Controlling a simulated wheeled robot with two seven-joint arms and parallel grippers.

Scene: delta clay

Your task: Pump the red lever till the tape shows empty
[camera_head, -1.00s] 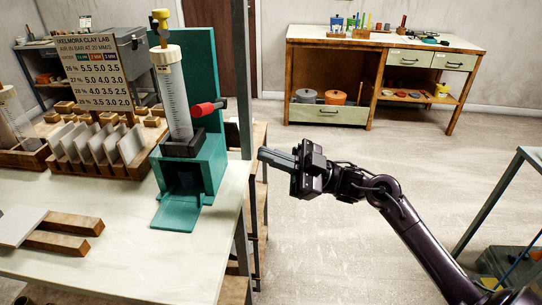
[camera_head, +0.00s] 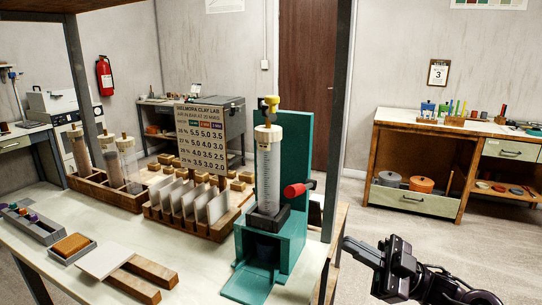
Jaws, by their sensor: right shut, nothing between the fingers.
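The stand holds a clear upright cylinder with a graduated tape (camera_head: 268,180) and a yellow fitting (camera_head: 271,104) on top. The tape's markings are too small to read. My right gripper (camera_head: 360,250) is shut and empty, right of the bench edge, below and to the right of the lever, and apart from it. My left gripper is not in view.
A sign board (camera_head: 202,138) stands behind a wooden rack of grey plates (camera_head: 190,205), left of the stand. More cylinders stand in a wooden rack (camera_head: 125,196). A metal post (camera_head: 337,120) rises just right of the stand. Open floor lies between the bench and the back workbench (camera_head: 420,150).

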